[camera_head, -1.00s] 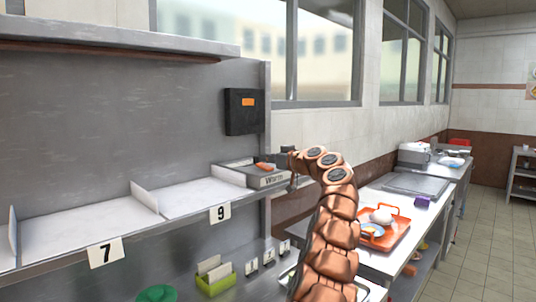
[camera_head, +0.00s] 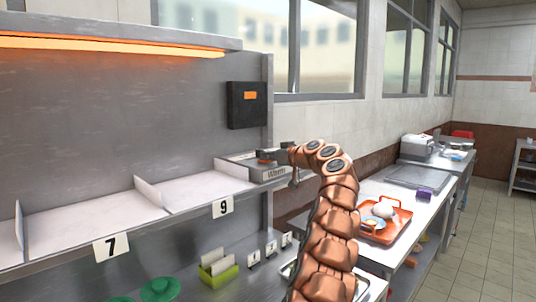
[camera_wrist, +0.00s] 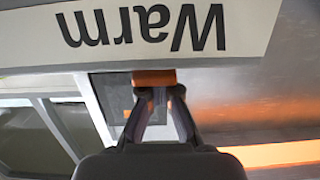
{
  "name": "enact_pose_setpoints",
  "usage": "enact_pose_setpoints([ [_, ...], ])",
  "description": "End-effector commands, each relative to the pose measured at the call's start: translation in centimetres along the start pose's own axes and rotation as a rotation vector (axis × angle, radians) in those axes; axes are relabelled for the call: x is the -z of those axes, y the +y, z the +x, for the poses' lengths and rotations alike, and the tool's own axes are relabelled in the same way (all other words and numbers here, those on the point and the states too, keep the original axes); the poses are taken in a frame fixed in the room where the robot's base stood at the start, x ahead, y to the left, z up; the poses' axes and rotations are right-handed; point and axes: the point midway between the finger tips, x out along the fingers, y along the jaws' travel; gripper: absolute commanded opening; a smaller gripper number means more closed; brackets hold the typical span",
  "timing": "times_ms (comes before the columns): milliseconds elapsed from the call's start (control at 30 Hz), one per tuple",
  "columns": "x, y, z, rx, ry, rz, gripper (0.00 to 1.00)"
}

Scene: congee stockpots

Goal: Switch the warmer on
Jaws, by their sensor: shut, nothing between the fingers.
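The warmer's heating strip (camera_head: 110,44) under the upper shelf glows orange in the head view. Its control box (camera_head: 258,170), labelled "Warm", sits at the right end of the pass shelf. My gripper (camera_head: 264,156) is shut and empty at the top of that box, at an orange switch. In the wrist view the picture is upside down: the "Warm" label (camera_wrist: 145,28) is at the top, and the orange switch (camera_wrist: 153,78) is at the tips of my gripper (camera_wrist: 160,92). I cannot tell whether the fingertips still touch the switch.
A black box with an orange display (camera_head: 247,104) hangs on the panel above the control box. The shelf's bays carry number cards 7 (camera_head: 111,246) and 9 (camera_head: 222,207). An orange tray (camera_head: 384,222) lies on the counter at right. Green items stand below the shelf.

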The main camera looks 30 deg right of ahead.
Motion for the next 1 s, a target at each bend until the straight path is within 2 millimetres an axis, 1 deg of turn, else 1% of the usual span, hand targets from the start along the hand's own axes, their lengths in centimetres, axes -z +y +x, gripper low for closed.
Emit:
enact_pose_setpoints([
  [167,0.5,0.0,0.0,0.0,0.001,-0.001,0.0],
  [600,4.5,-0.5,0.2,0.007,-0.001,-0.002,0.0],
  [633,4.2,-0.5,-0.3,0.006,0.002,-0.002,0.0],
  [667,4.2,-0.5,-0.7,0.005,0.003,-0.002,0.0],
  [867,4.9,-0.6,-3.6,0.007,0.002,-0.003,0.0],
  [1000,5.6,-0.5,-6.0,0.005,0.004,-0.003,0.0],
])
